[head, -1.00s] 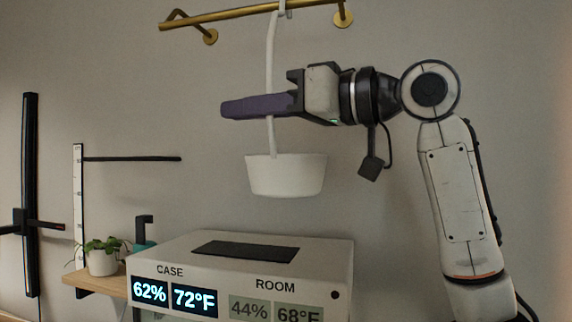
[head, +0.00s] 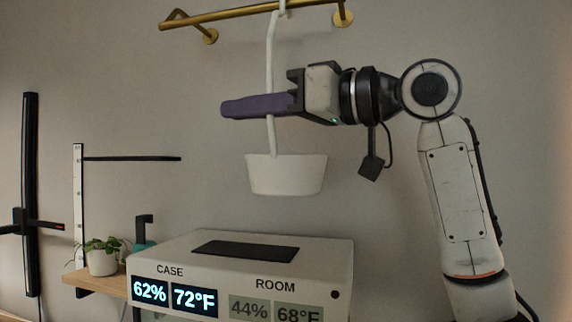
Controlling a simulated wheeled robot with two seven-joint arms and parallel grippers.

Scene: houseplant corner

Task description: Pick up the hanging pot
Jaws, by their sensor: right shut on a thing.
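The hanging pot (head: 286,176) is a white tapered pot with a tall white hanger stem (head: 271,55) rising from it. The stem's hook is at the brass rail (head: 235,15) at the top of the head view; I cannot tell whether it still bears on the rail. My right gripper (head: 255,106) comes in from the right and is shut on the stem between the pot and the rail. Its purple fingers hide a short part of the stem. The pot hangs upright. My left gripper is not in view.
Below the pot stands a white case (head: 240,255) with a black panel on top and lit readouts. To its left, a small potted plant (head: 102,257) and a dark teal bottle (head: 144,232) stand on a wooden shelf (head: 105,281). The wall around the pot is clear.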

